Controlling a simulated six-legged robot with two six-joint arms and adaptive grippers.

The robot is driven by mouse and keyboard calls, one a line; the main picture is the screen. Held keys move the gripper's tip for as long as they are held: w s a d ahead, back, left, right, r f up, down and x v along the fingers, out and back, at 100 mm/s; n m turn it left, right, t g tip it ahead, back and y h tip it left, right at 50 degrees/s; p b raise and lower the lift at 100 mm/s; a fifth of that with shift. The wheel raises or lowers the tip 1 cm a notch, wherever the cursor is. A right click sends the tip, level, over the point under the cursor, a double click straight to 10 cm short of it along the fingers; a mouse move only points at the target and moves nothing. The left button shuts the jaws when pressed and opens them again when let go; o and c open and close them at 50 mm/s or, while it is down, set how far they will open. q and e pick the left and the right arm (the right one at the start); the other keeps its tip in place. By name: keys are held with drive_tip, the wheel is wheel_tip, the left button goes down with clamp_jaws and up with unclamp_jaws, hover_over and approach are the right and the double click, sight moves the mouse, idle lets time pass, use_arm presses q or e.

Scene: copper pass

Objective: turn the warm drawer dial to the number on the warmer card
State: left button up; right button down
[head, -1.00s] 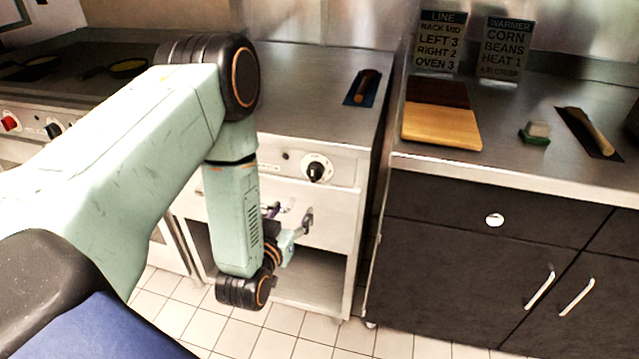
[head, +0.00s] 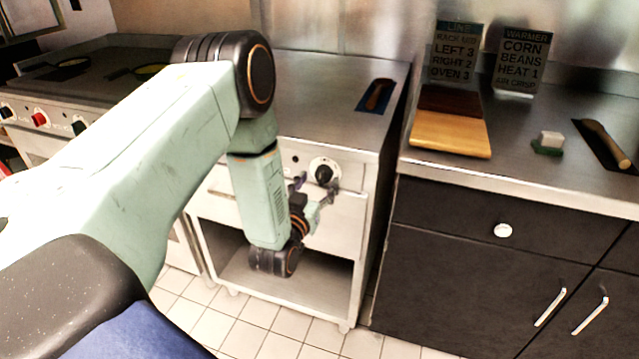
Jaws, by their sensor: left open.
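The warm drawer dial (head: 323,174) is a black knob on a pale round plate, on the front panel of the steel unit. Its pointer setting is too small to read. The warmer card (head: 522,62) stands at the back of the right counter and reads "WARMER, CORN, BEANS, HEAT 1, AIR CRISP". My left gripper (head: 318,188) is open and empty, with its fingers just below the dial; I cannot tell whether they touch it. My right gripper is not in view.
A line card (head: 456,52) stands left of the warmer card. A cutting board (head: 450,134), a green and white block (head: 548,143) and a wooden-handled tool (head: 605,142) lie on the right counter. A drawer handle (head: 222,193) is below the dial panel. The stove is at left.

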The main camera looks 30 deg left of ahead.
use_arm(q)
drive_tip(key=shift+w+a, duration=0.1)
drive_tip(key=shift+w, duration=0.25)
drive_tip(key=shift+w+d+r, duration=0.15)
drive_tip(key=shift+d, duration=0.15)
drive_tip(key=shift+a, duration=0.2)
drive_tip(key=c, duration=0.3)
drive_tip(key=shift+d, duration=0.15)
drive_tip(key=c, duration=0.9)
